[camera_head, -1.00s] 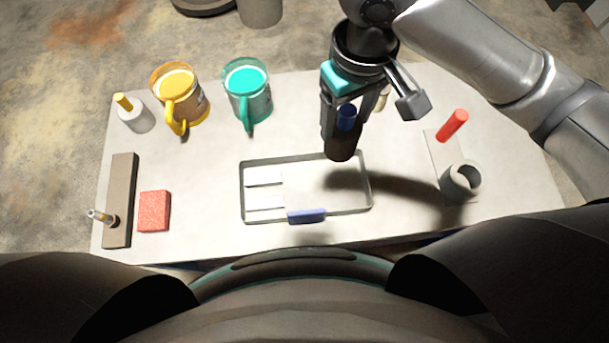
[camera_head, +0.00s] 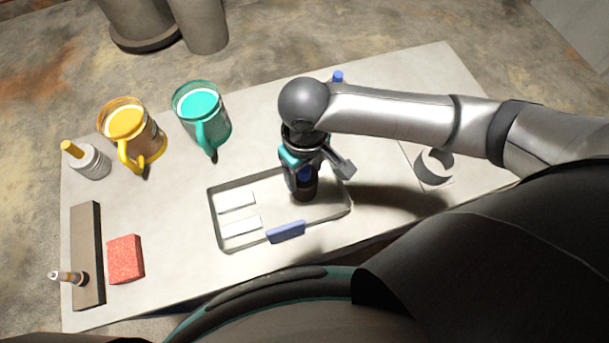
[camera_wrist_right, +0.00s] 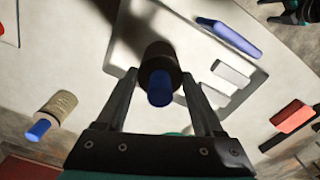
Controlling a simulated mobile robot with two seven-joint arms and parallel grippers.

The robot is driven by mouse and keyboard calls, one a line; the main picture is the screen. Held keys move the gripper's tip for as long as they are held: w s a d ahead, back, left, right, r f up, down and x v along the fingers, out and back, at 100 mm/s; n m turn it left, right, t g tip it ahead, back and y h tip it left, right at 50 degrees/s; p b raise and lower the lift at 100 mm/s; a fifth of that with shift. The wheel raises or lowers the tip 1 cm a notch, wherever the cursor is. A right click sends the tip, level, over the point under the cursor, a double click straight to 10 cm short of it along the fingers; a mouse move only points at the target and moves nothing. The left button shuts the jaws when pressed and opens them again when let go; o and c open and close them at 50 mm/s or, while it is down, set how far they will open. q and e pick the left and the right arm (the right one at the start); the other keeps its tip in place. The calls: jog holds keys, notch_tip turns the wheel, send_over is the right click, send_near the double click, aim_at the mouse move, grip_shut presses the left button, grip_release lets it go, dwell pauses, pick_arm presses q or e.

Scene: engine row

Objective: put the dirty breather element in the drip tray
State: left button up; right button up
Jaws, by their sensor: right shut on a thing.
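The dirty breather element is a dark brown cylinder with a blue knob (camera_head: 305,174); it also shows in the right wrist view (camera_wrist_right: 160,62). My right gripper (camera_head: 302,172) is shut on it, one finger on each side. The element is upright over the right part of the drip tray (camera_head: 214,225), a shallow rimmed tray with a blue handle (camera_head: 286,232). I cannot tell whether its lower end touches the tray floor. A dark part with teal at the wrist view's top right may be my left gripper (camera_wrist_right: 292,10); its fingers are unclear.
Pale plates (camera_head: 237,201) lie in the tray's left part. A tan element with a blue knob (camera_wrist_right: 52,115) stands apart. Yellow (camera_head: 130,125) and teal (camera_head: 203,110) mugs stand behind. A red block (camera_head: 125,259) lies left, and a grey ring (camera_head: 434,166) right.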

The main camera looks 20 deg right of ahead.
aim_at(304, 179)
jog(key=shift+f, duration=1.4)
jog(key=shift+f, duration=0.15)
jog(key=o, duration=1.5)
jog(key=shift+c, duration=0.2)
notch_tip(304, 179, up, 12)
jog(key=shift+r+p, duration=0.2)
jog(key=shift+p, duration=0.7)
